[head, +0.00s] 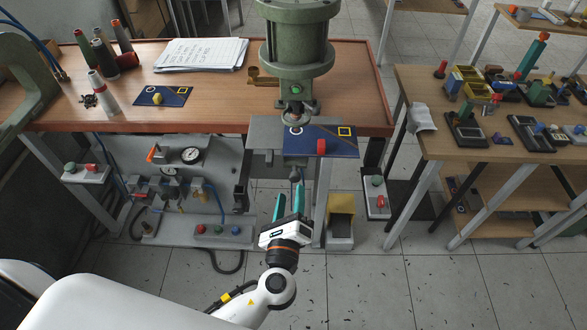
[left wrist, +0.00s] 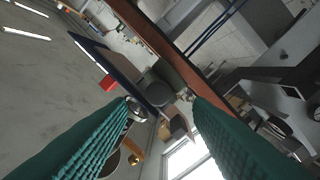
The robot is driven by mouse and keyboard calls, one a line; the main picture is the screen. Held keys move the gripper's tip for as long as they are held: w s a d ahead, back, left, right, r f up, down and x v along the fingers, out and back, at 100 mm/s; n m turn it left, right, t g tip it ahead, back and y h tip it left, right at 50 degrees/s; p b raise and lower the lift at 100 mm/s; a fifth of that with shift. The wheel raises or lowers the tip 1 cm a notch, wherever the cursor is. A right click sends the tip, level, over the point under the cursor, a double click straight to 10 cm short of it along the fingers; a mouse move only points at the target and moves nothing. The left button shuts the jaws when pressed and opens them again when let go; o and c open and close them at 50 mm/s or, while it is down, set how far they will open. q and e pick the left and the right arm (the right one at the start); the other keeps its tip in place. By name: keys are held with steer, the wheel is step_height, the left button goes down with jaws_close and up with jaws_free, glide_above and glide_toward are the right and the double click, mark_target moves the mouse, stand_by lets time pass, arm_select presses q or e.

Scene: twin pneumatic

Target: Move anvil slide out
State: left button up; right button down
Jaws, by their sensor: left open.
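The anvil slide appears to be the dark blue plate (head: 335,139) with a red knob (head: 321,147) at its front edge, sitting under the green press (head: 297,55) at the table's front. It carries a yellow square outline and a pale ring. My left gripper (head: 289,196) is open and empty, its teal fingers pointing up, below and in front of the plate, apart from the knob. In the left wrist view the plate's edge (left wrist: 92,52) and red knob (left wrist: 109,83) show left of the fingers (left wrist: 160,101). My right gripper is not in view.
A second blue plate (head: 174,96) with a yellow knob lies on the wooden table (head: 215,110), near several cylinders and papers (head: 203,54). A side table (head: 430,90) at right holds several devices.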

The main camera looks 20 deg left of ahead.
mark_target(294, 180)
arm_select(q)
steer(key=w, duration=0.2)
steer(key=w+a+p, duration=0.1)
steer(key=w, duration=0.5)
steer(key=shift+w+a+p, duration=0.2)
steer(key=shift+a+p, duration=0.05)
steer(key=shift+p, duration=0.05)
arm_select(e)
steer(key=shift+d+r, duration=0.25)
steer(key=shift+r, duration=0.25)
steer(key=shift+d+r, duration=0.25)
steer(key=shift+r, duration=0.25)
arm_select(q)
jaws_close()
